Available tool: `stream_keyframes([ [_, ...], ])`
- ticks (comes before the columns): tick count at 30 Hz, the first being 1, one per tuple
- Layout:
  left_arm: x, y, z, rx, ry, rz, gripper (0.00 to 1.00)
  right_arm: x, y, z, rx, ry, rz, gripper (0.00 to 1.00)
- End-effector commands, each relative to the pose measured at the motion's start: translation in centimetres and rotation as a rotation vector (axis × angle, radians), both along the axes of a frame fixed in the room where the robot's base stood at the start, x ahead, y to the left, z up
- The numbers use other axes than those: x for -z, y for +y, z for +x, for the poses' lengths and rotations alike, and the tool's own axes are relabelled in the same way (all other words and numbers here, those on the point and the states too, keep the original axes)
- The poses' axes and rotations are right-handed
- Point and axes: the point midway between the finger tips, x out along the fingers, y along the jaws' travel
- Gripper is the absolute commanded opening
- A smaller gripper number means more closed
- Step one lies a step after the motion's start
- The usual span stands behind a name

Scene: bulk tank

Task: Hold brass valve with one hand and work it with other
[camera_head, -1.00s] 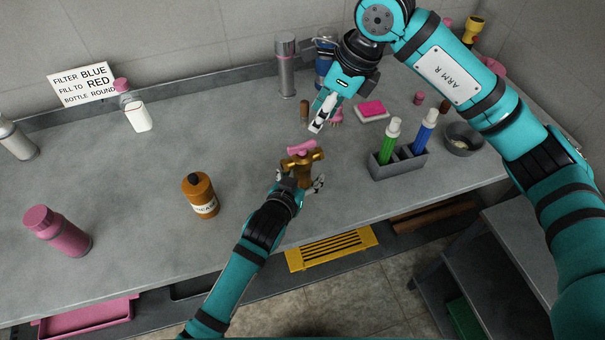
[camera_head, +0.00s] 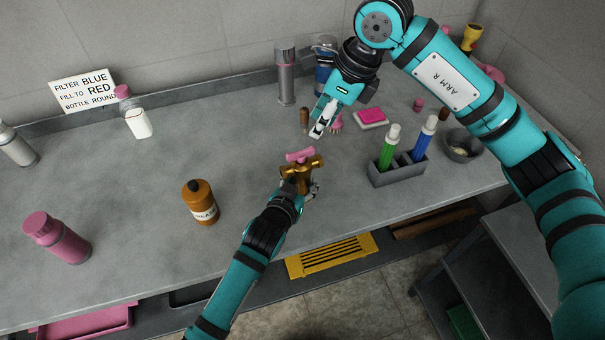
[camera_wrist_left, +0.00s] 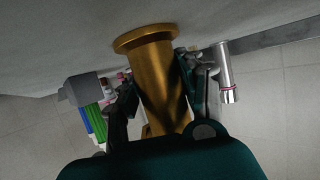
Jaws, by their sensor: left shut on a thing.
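The brass valve (camera_head: 303,172), with a pink handle (camera_head: 299,155) on top, stands near the front edge of the grey counter. My left gripper (camera_head: 302,190) is shut on its body from the front. In the left wrist view the valve's brass column and round flange (camera_wrist_left: 152,75) lie between the two fingers (camera_wrist_left: 158,90); the pink handle is not visible there. My right gripper (camera_head: 320,130) hangs behind the valve and a little to its right, apart from it. Its fingers are seen nearly edge-on, so their opening is unclear.
An orange-brown labelled bottle (camera_head: 200,203) stands left of the valve. A grey caddy (camera_head: 398,170) with green and blue bottles is to the right. A wooden-handled item (camera_head: 304,117) and a pink sponge (camera_head: 371,116) lie near my right gripper. The counter's left middle is mostly clear.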

Motion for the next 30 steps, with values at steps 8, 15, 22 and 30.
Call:
stream_keyframes([
  [8,0.0,0.0,0.0,0.001,0.001,-0.001,0.00,-0.8,-0.4,1.8,-0.355,0.015,-0.015,0.33],
  [15,0.0,0.0,0.0,0.001,0.001,-0.001,0.00,-1.8,-0.6,3.0,-0.663,0.004,0.030,0.33],
  [22,0.1,0.0,0.0,0.001,0.001,-0.001,0.00,-1.0,-0.3,3.0,-0.744,-0.004,0.049,0.33],
  [30,0.0,0.0,0.0,0.001,0.001,-0.001,0.00,3.7,1.5,2.1,-0.743,-0.002,0.049,0.33],
])
